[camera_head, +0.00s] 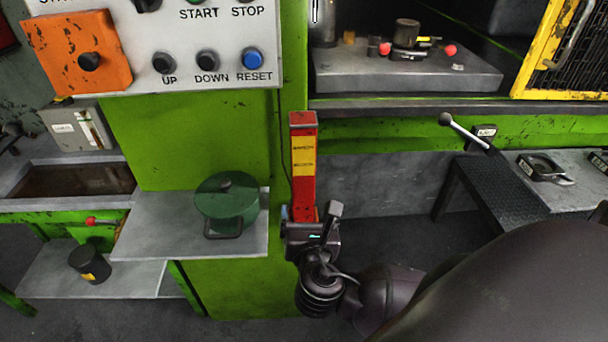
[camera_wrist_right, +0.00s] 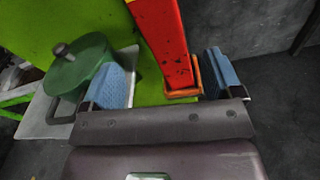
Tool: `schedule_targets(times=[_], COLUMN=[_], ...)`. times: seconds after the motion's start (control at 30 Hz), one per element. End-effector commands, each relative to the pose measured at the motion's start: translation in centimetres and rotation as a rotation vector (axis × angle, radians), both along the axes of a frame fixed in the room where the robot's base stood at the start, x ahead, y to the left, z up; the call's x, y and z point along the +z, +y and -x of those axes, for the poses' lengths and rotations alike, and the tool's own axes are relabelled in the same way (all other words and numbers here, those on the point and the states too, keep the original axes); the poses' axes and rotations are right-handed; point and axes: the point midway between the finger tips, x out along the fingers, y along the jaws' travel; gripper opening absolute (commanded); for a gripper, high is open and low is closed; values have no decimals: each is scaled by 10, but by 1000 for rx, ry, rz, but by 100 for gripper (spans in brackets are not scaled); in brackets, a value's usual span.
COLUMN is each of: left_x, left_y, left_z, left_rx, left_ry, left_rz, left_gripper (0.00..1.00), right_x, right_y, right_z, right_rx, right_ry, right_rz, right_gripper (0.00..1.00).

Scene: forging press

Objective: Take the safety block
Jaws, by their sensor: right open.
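The safety block (camera_head: 303,180), a tall red bar with a yellow label, stands upright against the green press column. In the right wrist view the red bar (camera_wrist_right: 160,35) rises between the blue finger pads of my right gripper (camera_wrist_right: 167,78), with its lower end in an orange bracket (camera_wrist_right: 184,93). The right gripper (camera_head: 309,214) is open at the block's lower part. A gap shows between the bar and the left pad; the right pad is close beside the bracket, and I cannot tell whether it touches. My left gripper is not in view.
A green lidded pot (camera_head: 227,203) stands on a grey shelf (camera_head: 150,235) left of the block. A control panel (camera_head: 205,45) is above. A lever (camera_head: 465,132) juts out at the right, above a dark step (camera_head: 490,190).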

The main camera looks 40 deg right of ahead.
Motion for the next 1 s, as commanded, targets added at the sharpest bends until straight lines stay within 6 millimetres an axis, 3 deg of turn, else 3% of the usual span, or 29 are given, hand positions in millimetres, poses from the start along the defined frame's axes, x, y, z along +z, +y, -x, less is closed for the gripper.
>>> schedule_targets(times=[0.07, 0.2, 0.5, 0.77, 1.0], left_x=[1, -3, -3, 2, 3], left_y=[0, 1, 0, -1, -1], left_z=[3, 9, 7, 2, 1], left_rx=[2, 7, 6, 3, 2], left_ry=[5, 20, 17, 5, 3], left_rz=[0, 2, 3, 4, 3], left_gripper=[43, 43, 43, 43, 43], right_x=[17, 27, 28, 28, 32], right_y=[-1, -4, -25, -33, -45], right_z=[0, -2, -37, -51, -80], right_rx=[-13, -28, -30, -30, -31], right_ry=[-7, -8, -7, -7, -7], right_rz=[94, 176, 185, 182, 183], right_gripper=[85, 85, 85, 85, 85])
